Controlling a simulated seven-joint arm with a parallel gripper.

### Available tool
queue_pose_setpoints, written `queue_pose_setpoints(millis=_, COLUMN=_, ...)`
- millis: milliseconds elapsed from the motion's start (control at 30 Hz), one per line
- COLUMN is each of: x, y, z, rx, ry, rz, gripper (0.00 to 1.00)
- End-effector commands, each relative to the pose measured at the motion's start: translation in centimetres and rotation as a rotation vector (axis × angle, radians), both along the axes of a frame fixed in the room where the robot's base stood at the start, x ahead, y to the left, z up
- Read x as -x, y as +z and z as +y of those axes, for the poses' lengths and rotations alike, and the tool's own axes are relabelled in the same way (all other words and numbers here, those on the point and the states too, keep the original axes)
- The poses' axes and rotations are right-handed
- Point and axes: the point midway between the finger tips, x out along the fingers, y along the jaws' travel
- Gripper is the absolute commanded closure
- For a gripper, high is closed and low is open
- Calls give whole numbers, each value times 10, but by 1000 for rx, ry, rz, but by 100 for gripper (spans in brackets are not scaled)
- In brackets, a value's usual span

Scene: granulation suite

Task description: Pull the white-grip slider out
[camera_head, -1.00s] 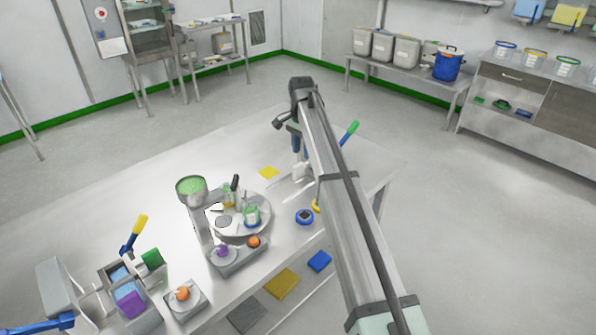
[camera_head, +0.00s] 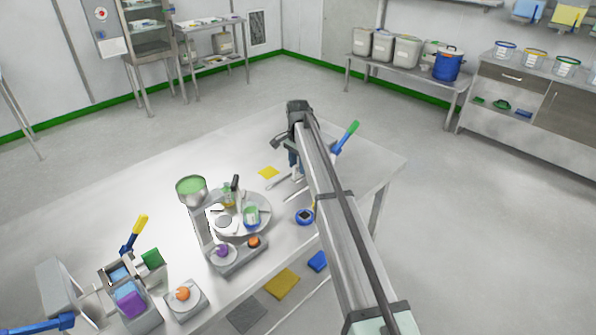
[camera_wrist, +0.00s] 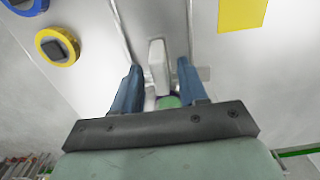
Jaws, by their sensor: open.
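The white grip (camera_wrist: 158,66) of the slider shows in the wrist view as an upright pale block between my two blue fingers. My gripper (camera_wrist: 157,75) is open, with one finger on each side of the grip and a visible gap on both sides. A green part (camera_wrist: 169,101) shows just below the grip, near the palm. In the head view my gripper (camera_head: 295,161) is low over the right part of the steel table (camera_head: 345,185). My arm hides much of the slider there.
A lever with a green handle (camera_head: 350,130) rises right behind my gripper. A yellow ring (camera_wrist: 57,46) shows in the wrist view. A round turntable (camera_head: 258,228) with containers stands further left.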

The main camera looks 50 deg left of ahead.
Motion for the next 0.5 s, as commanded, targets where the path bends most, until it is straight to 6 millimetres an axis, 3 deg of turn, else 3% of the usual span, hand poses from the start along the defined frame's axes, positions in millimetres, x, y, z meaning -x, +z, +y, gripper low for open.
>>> queue_pose_setpoints(millis=200, x=0, y=-23, z=0, rx=1, ry=0, rz=0, gripper=57)
queue_pose_setpoints(millis=500, x=0, y=-30, z=0, rx=0, ry=0, rz=0, gripper=57)
